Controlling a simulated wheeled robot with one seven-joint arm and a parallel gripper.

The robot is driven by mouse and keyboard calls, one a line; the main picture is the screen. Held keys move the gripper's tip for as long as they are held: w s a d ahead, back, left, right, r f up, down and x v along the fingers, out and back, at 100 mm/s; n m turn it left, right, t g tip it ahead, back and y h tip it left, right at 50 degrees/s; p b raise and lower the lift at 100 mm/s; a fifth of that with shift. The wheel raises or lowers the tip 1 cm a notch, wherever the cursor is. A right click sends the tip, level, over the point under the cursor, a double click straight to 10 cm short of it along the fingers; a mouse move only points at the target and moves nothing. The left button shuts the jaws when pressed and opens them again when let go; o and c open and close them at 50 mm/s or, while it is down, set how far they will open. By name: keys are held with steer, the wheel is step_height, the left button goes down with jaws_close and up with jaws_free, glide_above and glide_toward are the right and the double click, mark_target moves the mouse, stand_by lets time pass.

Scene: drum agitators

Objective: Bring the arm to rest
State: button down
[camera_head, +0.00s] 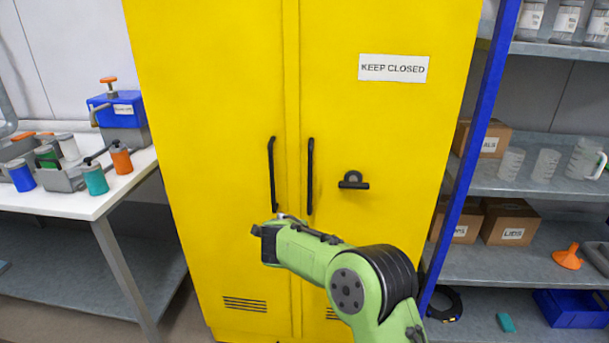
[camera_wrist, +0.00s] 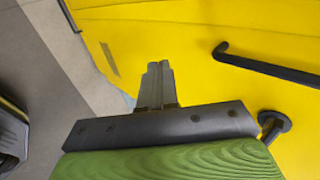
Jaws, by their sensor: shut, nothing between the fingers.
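My green arm reaches in from the bottom right of the head view, in front of the yellow cabinet (camera_head: 385,150). Its dark end (camera_head: 268,240) is low in front of the left door, just below the handles. In the wrist view my gripper (camera_wrist: 158,68) has its two grey fingers together with nothing between them. The yellow cabinet surface (camera_wrist: 190,40) is behind the fingers, and they look clear of the handle. The fingertips are hard to make out in the head view.
Both cabinet doors look shut, with black left (camera_head: 272,175) and right (camera_head: 310,177) handles and a black latch (camera_head: 353,181). A white bench (camera_head: 75,200) with pots stands left. A blue-post shelf (camera_head: 484,110) with boxes and beakers stands right.

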steer(key=s+d+r+n+g, duration=0.1)
steer(key=s+d+r+n, duration=0.45)
steer(key=s+r, duration=0.3)
steer(key=s+d+r+n, duration=0.5)
steer(key=s+d+r, duration=0.2)
steer(key=s, duration=0.2)
steer(key=s+d+f+n+g, duration=0.1)
steer(key=s+d+n, duration=0.15)
steer(key=s, duration=0.55)
steer(key=s+d+f+n+g+y, duration=0.1)
steer(key=s+f+n, duration=0.15)
steer(key=s, duration=0.55)
steer(key=s+d+n, duration=0.2)
steer(key=s+n, duration=0.1)
steer(key=s, duration=0.5)
step_height(320, 180, up, 12)
steer(key=p, duration=1.2)
steer(key=shift+s+a+g+p, duration=0.15)
steer(key=shift+s+g+p, duration=0.15)
steer(key=shift+s, duration=0.1)
